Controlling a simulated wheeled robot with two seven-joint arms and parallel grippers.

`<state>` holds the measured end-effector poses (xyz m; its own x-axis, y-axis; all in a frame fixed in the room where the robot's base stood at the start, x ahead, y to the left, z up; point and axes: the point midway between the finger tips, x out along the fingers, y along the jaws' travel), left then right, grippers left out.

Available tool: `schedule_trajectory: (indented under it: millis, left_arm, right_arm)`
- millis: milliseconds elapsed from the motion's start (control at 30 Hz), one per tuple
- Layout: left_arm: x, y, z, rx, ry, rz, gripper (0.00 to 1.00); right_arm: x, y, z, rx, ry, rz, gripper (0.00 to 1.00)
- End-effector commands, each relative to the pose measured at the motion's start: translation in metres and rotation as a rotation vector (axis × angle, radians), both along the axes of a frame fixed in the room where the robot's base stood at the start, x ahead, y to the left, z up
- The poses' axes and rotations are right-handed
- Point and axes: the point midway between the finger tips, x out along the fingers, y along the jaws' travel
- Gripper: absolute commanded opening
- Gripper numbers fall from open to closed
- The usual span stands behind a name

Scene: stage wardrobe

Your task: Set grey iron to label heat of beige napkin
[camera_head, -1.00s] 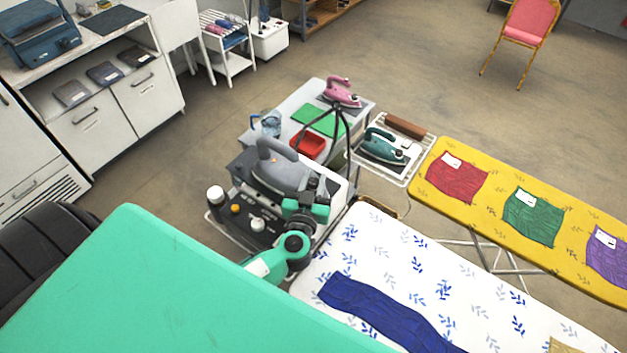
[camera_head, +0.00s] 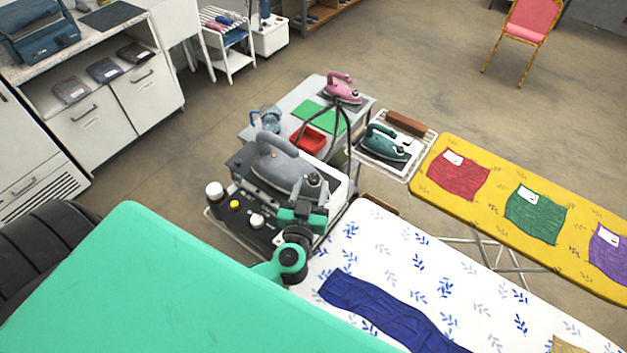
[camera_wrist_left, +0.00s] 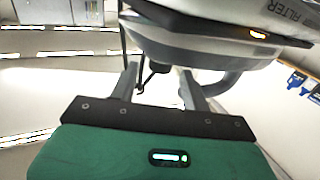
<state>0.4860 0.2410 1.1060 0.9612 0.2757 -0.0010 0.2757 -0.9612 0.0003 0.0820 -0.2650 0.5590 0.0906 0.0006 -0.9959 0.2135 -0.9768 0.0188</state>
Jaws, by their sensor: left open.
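The grey iron (camera_head: 278,163) sits on a dark station with a control panel, left of the white ironing board. A dark round knob (camera_head: 313,180) shows at its right end. My left gripper (camera_head: 314,194) is beside that end, its fingers partly hidden. In the left wrist view, its two fingers (camera_wrist_left: 160,80) are apart and hold nothing. A pale rounded body (camera_wrist_left: 200,45) and a small dark part (camera_wrist_left: 155,70) show beyond them; contact cannot be told. The beige napkin (camera_head: 565,346) shows only as a corner at the bottom edge; its label is out of view. My right gripper is out of view.
A blue cloth (camera_head: 390,312) lies on the white leaf-print board (camera_head: 385,245). A teal iron (camera_head: 388,143) and a pink iron (camera_head: 342,87) stand behind. A yellow board (camera_head: 490,205) carries labelled red, green and purple cloths. A red tray (camera_head: 308,139) is behind the grey iron.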

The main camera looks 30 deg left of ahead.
Motion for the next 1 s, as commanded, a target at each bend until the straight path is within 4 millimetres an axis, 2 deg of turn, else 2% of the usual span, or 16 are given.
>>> schedule_trajectory:
  millis: [100,300,500,700,1000]
  left_arm:
    - [-0.026,-0.008,-0.005,-0.002,0.004,-0.001,0.47]
    - [-0.063,-0.018,-0.005,-0.001,0.004,0.000,0.47]
    - [-0.087,-0.025,-0.003,-0.001,0.003,-0.001,0.47]
    - [-0.095,-0.027,-0.001,0.001,0.001,0.000,0.47]
    - [-0.095,-0.027,0.000,0.001,-0.002,0.000,0.49]
  right_arm:
    - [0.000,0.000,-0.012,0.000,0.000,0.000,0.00]
    - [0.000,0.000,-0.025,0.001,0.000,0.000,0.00]
    - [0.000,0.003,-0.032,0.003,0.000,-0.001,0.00]
    - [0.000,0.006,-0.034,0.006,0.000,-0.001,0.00]
    - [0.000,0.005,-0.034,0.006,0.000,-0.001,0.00]
